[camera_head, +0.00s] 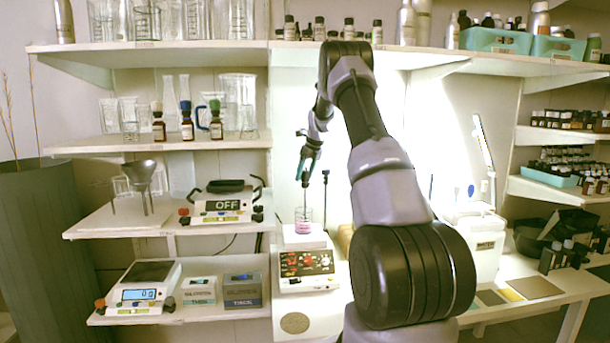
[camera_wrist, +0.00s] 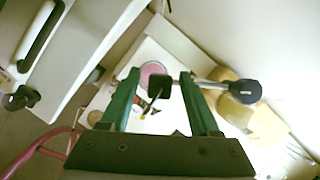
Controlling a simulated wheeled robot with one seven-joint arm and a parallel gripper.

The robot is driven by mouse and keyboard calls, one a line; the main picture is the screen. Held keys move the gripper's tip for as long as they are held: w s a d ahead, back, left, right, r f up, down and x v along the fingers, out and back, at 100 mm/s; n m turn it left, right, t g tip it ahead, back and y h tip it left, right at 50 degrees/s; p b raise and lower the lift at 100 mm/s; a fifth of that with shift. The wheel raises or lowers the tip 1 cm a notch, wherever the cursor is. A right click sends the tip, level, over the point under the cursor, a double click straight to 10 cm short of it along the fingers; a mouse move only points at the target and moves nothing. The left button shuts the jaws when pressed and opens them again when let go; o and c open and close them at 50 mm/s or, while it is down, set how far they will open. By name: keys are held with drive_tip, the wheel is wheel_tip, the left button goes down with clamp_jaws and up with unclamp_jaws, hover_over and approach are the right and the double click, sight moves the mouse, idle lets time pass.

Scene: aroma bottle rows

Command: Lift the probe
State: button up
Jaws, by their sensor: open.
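The probe is a thin upright dark rod (camera_head: 304,197) whose lower end stands in a small glass beaker of pink liquid (camera_head: 303,227). My gripper (camera_head: 304,180) points down just at the top of the probe. In the wrist view, a black square head (camera_wrist: 160,90) shows between the two green fingers of my gripper (camera_wrist: 160,76), with a gap on each side. The gripper is open. The pink beaker (camera_wrist: 152,72) lies beyond the fingertips, partly hidden by the black head. The probe's shaft below the head is mostly hidden there.
The beaker stands on a white stirrer (camera_head: 306,262) with coloured knobs. A second thin rod with a dark top (camera_head: 325,195) stands close on the right. A scale reading OFF (camera_head: 222,207) is on the left shelf. Glassware and bottles fill the upper shelves (camera_head: 160,143).

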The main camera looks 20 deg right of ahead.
clamp_jaws()
idle(1.4)
